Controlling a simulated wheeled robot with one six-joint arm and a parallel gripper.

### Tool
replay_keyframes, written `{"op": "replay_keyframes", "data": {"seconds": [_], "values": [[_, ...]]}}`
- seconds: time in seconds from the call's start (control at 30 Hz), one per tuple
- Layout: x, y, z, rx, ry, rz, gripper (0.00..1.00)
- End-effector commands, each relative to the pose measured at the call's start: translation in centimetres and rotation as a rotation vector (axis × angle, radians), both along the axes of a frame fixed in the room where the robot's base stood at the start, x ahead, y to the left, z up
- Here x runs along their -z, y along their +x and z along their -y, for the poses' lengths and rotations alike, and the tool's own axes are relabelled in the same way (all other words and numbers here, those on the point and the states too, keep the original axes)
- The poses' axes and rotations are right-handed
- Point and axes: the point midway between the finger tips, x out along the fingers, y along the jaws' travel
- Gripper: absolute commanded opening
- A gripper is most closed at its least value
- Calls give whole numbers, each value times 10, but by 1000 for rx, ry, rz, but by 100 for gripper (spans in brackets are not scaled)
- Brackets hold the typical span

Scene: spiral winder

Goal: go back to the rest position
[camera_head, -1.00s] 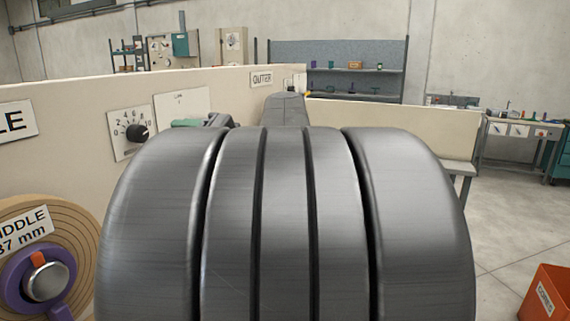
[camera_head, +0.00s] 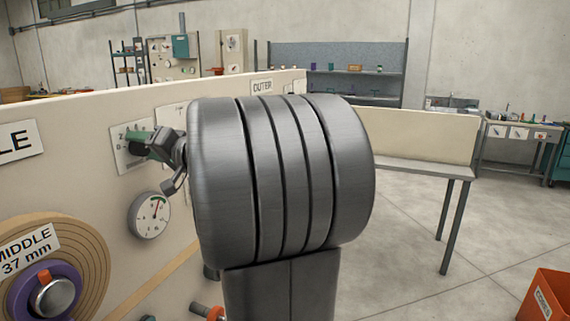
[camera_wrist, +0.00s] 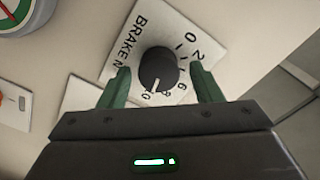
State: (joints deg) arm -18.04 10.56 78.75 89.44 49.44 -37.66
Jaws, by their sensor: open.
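My gripper (camera_wrist: 160,74) is open in the wrist view, with one green finger on each side of a black knob (camera_wrist: 158,66). I cannot tell whether the fingers reach around the knob or stop in front of it. The knob sits on a white brake scale plate (camera_wrist: 180,28) with numbers. In the head view my gripper (camera_head: 150,143) is at this plate (camera_head: 121,158) on the cream panel and hides the knob. My grey arm fills the middle of that view.
A round gauge (camera_head: 150,215) is on the panel below the plate. A tan roll marked MIDDLE (camera_head: 85,248) with a purple hub (camera_head: 22,290) is at lower left. A table (camera_head: 420,171) and an orange box (camera_head: 548,297) stand at right. Floor between them is open.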

Motion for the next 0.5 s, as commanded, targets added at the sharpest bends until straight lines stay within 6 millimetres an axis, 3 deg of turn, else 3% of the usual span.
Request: {"op": "replay_keyframes", "data": {"seconds": [0.5], "values": [[-4,-1,0,1,-136,325,59]]}}
